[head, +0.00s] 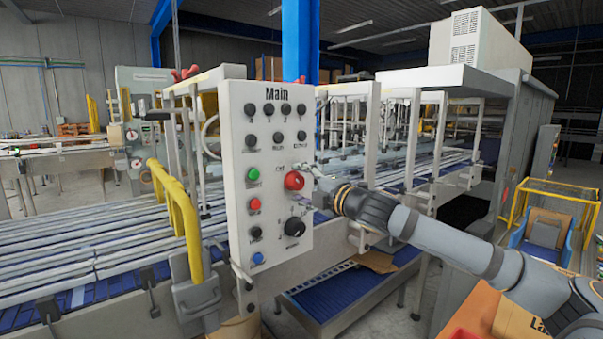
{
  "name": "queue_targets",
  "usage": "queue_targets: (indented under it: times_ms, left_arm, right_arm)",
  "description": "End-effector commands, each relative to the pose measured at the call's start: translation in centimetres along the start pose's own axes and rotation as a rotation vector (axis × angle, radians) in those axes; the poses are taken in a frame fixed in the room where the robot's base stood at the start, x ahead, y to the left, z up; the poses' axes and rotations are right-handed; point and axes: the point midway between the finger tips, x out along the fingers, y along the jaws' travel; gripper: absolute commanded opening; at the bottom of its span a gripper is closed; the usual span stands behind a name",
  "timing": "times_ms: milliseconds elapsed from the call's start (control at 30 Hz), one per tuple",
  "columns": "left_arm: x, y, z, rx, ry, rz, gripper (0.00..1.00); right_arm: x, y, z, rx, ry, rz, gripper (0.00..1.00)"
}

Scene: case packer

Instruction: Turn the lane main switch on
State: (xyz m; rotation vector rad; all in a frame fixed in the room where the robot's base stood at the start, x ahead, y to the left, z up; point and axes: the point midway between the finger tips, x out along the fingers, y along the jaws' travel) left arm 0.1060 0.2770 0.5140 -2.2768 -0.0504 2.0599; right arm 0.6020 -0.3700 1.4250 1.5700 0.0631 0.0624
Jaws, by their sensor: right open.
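The white control panel (240,210) headed "Main" stands upright in the middle of the head view. Its large black rotary switch (294,227) sits at the lower right, with small markings too fine to read. A large red mushroom button (293,181) sits above it. My right gripper (309,181) reaches in from the right at the panel's right edge. It is open, with its fingers close to the red button and above the rotary switch; I cannot tell whether it touches the panel. It holds nothing that I can see. My left gripper is not in view.
The panel also carries several small black knobs (251,140), a green button (253,174), a small red button (255,204) and a blue button (258,258). A yellow guard rail (185,225) stands left of it. Conveyor lanes (90,250) run behind. A cardboard box (480,310) is at lower right.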

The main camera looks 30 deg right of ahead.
Motion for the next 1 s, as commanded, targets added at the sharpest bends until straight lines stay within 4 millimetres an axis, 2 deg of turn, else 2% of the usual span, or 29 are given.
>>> queue_targets:
  times_ms: [233, 633, 1000]
  left_arm:
    - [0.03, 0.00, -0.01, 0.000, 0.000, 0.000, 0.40]
    - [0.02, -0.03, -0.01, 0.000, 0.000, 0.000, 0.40]
    - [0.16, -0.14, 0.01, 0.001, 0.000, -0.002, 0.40]
  right_arm:
    - [0.01, -0.09, 0.01, -0.001, -0.001, 0.000, 0.62]
    - [0.01, -0.07, 0.01, 0.000, -0.001, -0.001, 0.08]
    - [0.00, -0.09, 0.01, 0.076, -0.001, 0.000, 0.08]
